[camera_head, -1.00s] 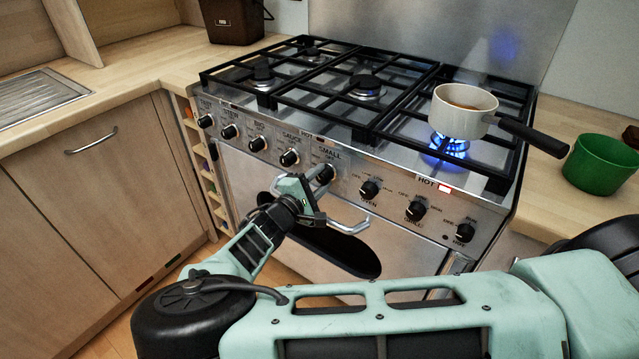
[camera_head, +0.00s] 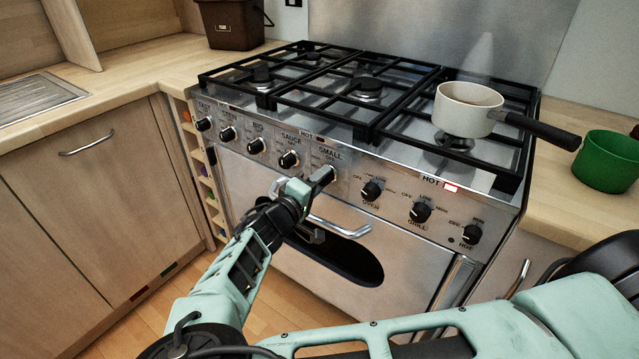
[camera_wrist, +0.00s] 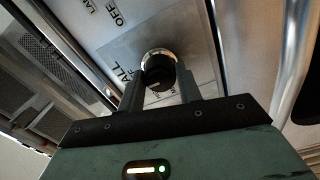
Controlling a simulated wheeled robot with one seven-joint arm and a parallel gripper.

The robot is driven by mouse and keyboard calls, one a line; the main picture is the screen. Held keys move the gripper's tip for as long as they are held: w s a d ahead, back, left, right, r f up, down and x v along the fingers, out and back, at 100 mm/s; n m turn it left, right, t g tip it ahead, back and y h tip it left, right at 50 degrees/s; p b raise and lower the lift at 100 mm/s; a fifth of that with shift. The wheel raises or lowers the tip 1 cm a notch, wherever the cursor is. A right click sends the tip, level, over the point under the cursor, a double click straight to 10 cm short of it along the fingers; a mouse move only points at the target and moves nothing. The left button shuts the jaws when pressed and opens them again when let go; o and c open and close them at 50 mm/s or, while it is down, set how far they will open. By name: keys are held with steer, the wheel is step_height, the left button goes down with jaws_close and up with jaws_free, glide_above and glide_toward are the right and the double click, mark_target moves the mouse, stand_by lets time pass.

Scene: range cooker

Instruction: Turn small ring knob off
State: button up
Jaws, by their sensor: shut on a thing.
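The small ring knob (camera_head: 329,173) is a black knob with a silver collar, under the word SMALL on the cooker's front panel. In the wrist view the knob (camera_wrist: 159,70) sits between the two fingers of my gripper (camera_wrist: 160,88). My gripper (camera_head: 318,178) is shut on the knob in the head view too, and partly hides it. The white pan (camera_head: 466,108) stands on the front right burner (camera_head: 455,141), and no flame shows under it.
More black knobs line the panel, with the sauce knob (camera_head: 289,159) to the left and the oven knob (camera_head: 371,190) to the right. A metal oven handle (camera_head: 340,229) runs just below my gripper. A green bowl (camera_head: 606,161) stands on the right counter.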

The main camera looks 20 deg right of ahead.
steer(key=shift+f, duration=0.1)
stand_by(0.3)
steer(key=o, duration=1)
steer(key=b+v, duration=0.1)
steer(key=v, duration=1.6)
steer(key=shift+s+a+b, duration=0.15)
steer(key=shift+a+b, duration=0.05)
steer(key=shift+b, duration=0.1)
